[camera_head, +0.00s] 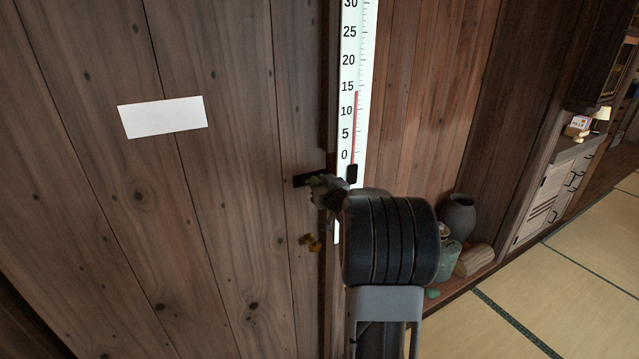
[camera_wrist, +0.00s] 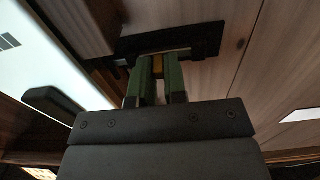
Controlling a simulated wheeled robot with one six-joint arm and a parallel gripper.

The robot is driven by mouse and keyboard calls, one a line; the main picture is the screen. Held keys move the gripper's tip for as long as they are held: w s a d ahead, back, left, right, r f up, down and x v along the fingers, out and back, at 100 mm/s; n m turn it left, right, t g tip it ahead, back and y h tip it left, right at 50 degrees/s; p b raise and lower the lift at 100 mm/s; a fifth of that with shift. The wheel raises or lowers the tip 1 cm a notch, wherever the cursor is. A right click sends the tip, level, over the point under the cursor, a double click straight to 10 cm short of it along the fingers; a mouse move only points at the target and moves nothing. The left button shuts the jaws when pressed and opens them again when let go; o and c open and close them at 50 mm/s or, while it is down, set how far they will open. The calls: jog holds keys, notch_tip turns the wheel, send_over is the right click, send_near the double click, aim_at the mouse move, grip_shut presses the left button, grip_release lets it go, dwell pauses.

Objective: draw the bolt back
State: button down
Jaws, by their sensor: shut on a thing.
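The bolt sits on a black plate (camera_head: 303,181) near the right edge of the plank door (camera_head: 215,200). In the wrist view the black plate (camera_wrist: 207,40) carries a pale metal rod (camera_wrist: 178,51). My gripper (camera_head: 318,184) is at the bolt, and its body hides much of it in the head view. In the wrist view my gripper (camera_wrist: 158,68) has its two green-sided fingers closed on a small brass-coloured knob (camera_wrist: 157,65) of the bolt. I cannot tell how far the rod is slid.
A tall thermometer (camera_head: 355,90) stands just right of the door edge. A white paper (camera_head: 162,117) is on the door. Jars (camera_head: 457,215) sit on a ledge at the right. Tatami floor (camera_head: 540,290) is open at the lower right.

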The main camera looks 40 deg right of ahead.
dwell(0.3)
jog(key=shift+w+a+f+b, duration=0.1)
jog(key=shift+w+a+b, duration=0.05)
jog(key=shift+a+b, duration=0.65)
jog(key=c, duration=1.2)
grip_release()
jog(key=shift+a, duration=0.15)
jog(key=shift+o, duration=0.2)
jog(key=shift+s, duration=0.25)
jog(key=s+a+b, duration=0.1)
jog(key=s, duration=1.2)
jog(key=shift+s+a, duration=0.15)
jog(key=shift+a, duration=0.25)
